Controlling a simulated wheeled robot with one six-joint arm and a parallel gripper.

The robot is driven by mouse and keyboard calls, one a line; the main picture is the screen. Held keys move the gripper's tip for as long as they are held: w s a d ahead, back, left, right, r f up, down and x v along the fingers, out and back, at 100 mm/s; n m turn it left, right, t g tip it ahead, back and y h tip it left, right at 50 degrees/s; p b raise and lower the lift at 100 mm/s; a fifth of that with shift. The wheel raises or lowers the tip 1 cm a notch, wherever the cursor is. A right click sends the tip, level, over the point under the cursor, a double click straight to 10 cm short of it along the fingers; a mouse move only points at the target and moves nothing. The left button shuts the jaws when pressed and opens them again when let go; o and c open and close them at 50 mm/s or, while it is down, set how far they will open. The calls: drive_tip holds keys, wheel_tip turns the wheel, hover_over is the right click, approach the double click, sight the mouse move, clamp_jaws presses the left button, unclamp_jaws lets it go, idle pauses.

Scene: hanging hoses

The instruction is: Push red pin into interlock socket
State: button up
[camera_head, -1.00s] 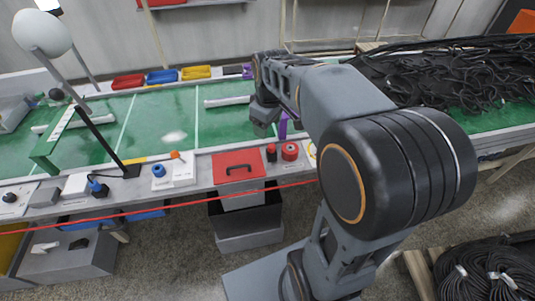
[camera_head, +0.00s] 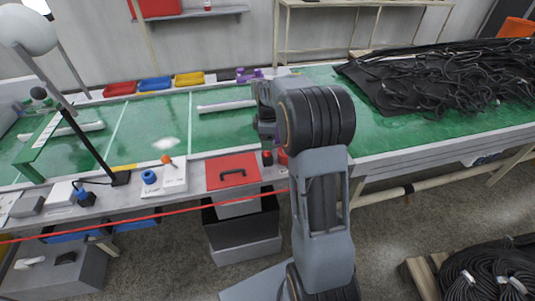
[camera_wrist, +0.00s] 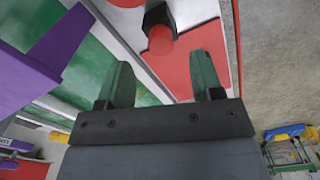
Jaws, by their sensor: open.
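A small red cylinder in a black base, likely the red pin (camera_head: 267,155), stands at the bench front beside the red plate. In the wrist view the red pin (camera_wrist: 160,40) lies beyond my fingertips, roughly between them in the picture and apart from them. My gripper (camera_wrist: 162,78) is open, with two dark green fingers and nothing between them. In the head view my gripper is mostly hidden by my arm. A red round part (camera_head: 283,158) right of the pin is partly hidden by my arm. I cannot tell which part is the interlock socket.
A red plate with a black handle (camera_head: 232,171) lies left of the pin. A purple bracket (camera_wrist: 35,65) is close to my left finger. A white panel (camera_head: 172,181) holds a blue ring and an orange-topped part. A red cord (camera_head: 110,226) crosses in front.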

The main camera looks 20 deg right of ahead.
sight(267, 156)
drive_tip(key=shift+f, duration=2.8)
drive_tip(key=shift+a, duration=0.1)
drive_tip(key=c, duration=1)
